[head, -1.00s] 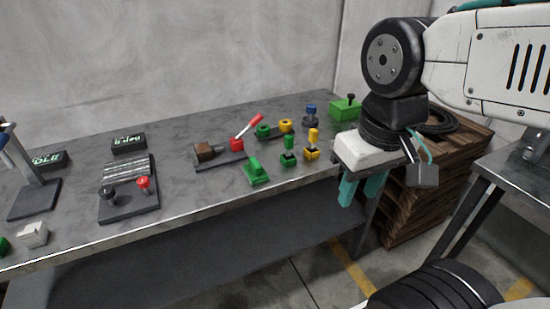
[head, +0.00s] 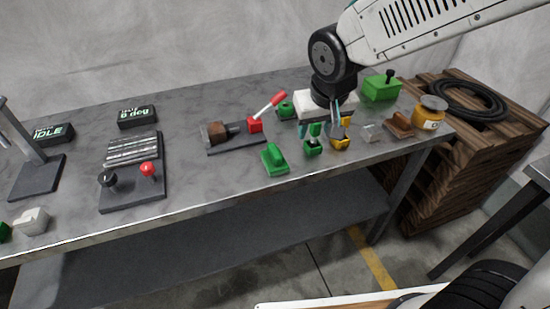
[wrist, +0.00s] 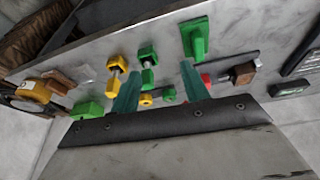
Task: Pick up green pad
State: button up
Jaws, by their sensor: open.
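A green pad (head: 274,160), a flat base with a raised grip, lies on the grey workbench (head: 230,188) near its front edge. It shows in the wrist view (wrist: 194,40) at the upper middle, beyond the right-hand finger. My gripper (head: 326,130) is open and empty, above the bench and to the right of the pad in the head view. Its teal fingers point down over small green and yellow pieces. In the wrist view the gripper (wrist: 160,88) has its fingers spread apart, with the pad outside the gap.
A fixture with a red lever (head: 268,112) is behind the pad. Bare bench lies left of the pad.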

jog(key=n, duration=0.1)
send_near(274, 150)
notch_tip(274, 150, down, 2)
jog(key=d, duration=0.1)
jog(key=shift+w+a+f+y, duration=0.2)
jog(key=shift+w+f, duration=0.1)
jog(key=shift+f, duration=0.3)
jog(key=shift+w+a+f+y, duration=0.1)
jog(key=shift+w+f+y, duration=0.1)
jog(key=shift+w+f, duration=0.3)
jog(key=x, duration=0.5)
jog(key=shift+w+f, duration=0.1)
jog(key=shift+f, duration=0.25)
grip_shut()
